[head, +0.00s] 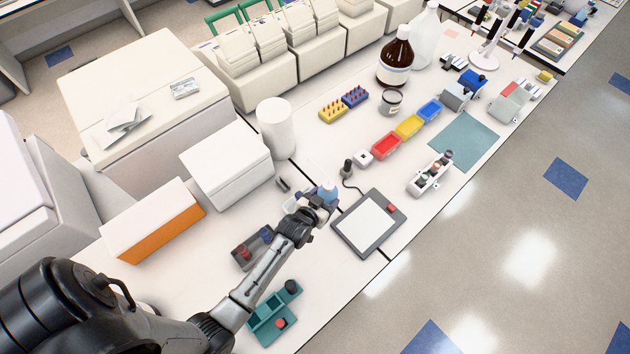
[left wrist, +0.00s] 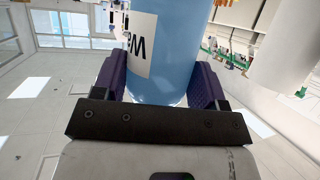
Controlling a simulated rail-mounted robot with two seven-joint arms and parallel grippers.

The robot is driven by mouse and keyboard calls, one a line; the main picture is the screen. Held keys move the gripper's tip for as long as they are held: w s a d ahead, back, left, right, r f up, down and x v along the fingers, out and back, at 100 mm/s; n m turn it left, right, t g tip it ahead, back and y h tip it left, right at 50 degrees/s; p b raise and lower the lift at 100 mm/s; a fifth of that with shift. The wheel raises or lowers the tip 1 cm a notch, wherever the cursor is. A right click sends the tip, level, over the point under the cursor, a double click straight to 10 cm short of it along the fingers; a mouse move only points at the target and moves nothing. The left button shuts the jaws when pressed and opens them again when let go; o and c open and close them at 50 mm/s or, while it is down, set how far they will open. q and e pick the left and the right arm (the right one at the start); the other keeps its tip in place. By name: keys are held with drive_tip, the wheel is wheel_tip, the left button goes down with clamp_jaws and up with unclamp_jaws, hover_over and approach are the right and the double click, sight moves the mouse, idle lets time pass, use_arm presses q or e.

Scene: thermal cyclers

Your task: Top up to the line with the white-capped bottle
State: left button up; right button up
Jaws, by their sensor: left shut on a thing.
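My left gripper (head: 316,202) is shut on a light blue bottle (head: 328,187), above the bench just left of the grey balance pad. In the left wrist view the purple fingers (left wrist: 155,85) sit on either side of the blue bottle (left wrist: 177,55), which bears a white label with dark letters. A receiving vessel with a fill line cannot be made out. My right gripper is not in view.
A grey pad with a white plate (head: 368,224) lies right of the gripper. A grey tray (head: 240,258) and a teal tray (head: 262,318) lie nearer me. A white cylinder (head: 275,127) stands behind. A vial rack (head: 418,190) and brown bottle (head: 395,60) are farther right.

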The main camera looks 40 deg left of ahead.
use_arm(q)
drive_tip(key=shift+s+d, duration=0.15)
drive_tip(key=shift+s, duration=0.1)
drive_tip(key=shift+f, duration=0.15)
drive_tip(key=shift+f+b, duration=0.9)
drive_tip(key=shift+b, duration=0.2)
wheel_tip(320, 180, down, 3)
drive_tip(key=b, duration=0.3)
drive_tip(key=shift+r, duration=0.1)
